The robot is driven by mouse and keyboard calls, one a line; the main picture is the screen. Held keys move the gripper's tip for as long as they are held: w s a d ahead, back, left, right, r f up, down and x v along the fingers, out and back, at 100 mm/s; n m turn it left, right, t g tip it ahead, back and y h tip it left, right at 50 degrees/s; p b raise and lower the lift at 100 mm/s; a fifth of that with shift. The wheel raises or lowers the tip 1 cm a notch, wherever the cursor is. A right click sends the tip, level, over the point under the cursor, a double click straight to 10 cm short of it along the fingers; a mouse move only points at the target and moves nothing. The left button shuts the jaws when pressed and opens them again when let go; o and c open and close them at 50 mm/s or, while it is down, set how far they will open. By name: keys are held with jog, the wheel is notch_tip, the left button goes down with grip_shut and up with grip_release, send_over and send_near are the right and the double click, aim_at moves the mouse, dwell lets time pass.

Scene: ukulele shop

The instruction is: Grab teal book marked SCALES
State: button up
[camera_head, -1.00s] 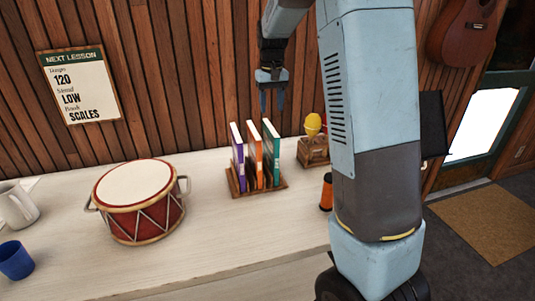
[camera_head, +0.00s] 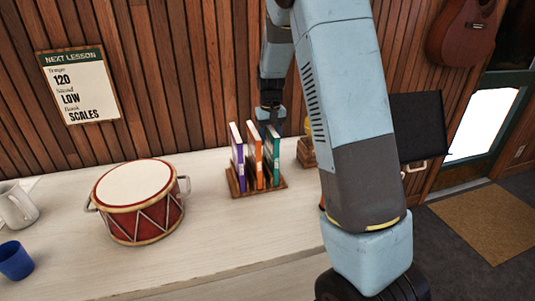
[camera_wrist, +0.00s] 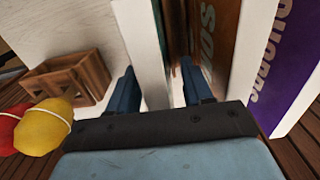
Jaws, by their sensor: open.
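The teal book (camera_head: 273,158) stands upright at the right end of a small wooden rack (camera_head: 262,188), beside an orange book (camera_head: 254,157) and a purple book (camera_head: 237,158). My gripper (camera_head: 271,118) points down at the top of the teal book. In the wrist view my open fingers (camera_wrist: 158,86) straddle the teal book's white page edge (camera_wrist: 146,50), one on each side, with the right finger between it and the orange book (camera_wrist: 216,45). I cannot tell whether either finger touches. The teal cover's lettering is not readable.
A red drum (camera_head: 137,203) stands on the pale counter (camera_head: 215,235), left of the rack. A wooden crate (camera_wrist: 72,82) and a yellow round object (camera_wrist: 42,127) are close beside my gripper. A wall sign (camera_head: 81,84) reads "Book SCALES".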

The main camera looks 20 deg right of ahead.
jog(key=shift+f, duration=0.5)
grip_shut()
dwell(0.4)
